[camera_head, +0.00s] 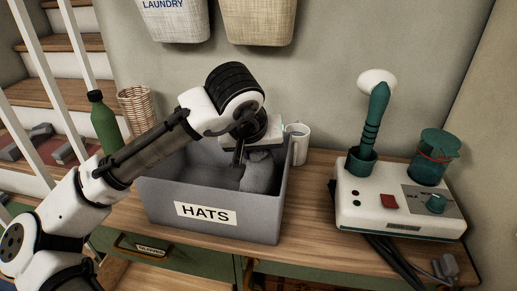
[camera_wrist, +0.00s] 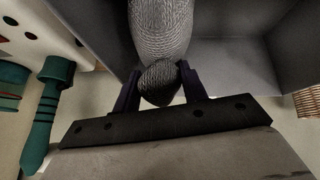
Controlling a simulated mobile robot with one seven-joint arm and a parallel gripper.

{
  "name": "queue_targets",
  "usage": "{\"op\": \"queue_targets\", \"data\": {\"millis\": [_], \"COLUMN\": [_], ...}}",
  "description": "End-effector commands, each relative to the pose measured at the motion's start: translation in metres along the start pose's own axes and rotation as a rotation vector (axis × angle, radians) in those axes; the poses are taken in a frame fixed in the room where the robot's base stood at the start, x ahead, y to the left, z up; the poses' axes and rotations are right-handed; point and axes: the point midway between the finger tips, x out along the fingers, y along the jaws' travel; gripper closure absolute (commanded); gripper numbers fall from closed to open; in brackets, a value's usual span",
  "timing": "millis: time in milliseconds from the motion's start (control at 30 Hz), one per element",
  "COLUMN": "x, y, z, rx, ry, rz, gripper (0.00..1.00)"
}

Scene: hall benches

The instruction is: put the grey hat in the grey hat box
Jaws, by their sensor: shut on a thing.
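The grey hat box (camera_head: 157,200), labelled HATS, stands open on the wooden bench top. A grey knitted hat (camera_head: 258,174) is inside the box opening, towards its right side. My gripper (camera_head: 240,160) reaches down into the box from above and is shut on the hat. In the wrist view my gripper (camera_wrist: 160,88) pinches one end of the hat (camera_wrist: 160,28), and the box's inner walls (camera_wrist: 235,35) lie around it. Whether the hat touches the box floor is hard to tell.
A green bottle (camera_head: 104,124) and a wicker basket (camera_head: 136,108) stand left of the box. A white mug (camera_head: 298,143) stands close behind it. A white device (camera_head: 400,205) with green parts is at right. Two bins (camera_head: 255,22) hang above.

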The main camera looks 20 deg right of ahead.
Motion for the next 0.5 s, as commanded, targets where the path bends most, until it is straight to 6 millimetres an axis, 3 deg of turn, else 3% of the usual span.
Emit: {"op": "queue_targets", "data": {"millis": [167,200,367,500], "x": [0.0032,0.0034,0.0026,0.0026], "y": [-0.0004,-0.0005,-0.0005,-0.0006], "z": [0.0019,0.0021,0.0016,0.0016], "rx": [0.000,0.000,0.000,0.000], "ry": [0.000,-0.001,-0.001,-0.001], "rz": [0.001,0.000,0.000,-0.001], "gripper": [0.98,0.56,0.36,0.36]}}
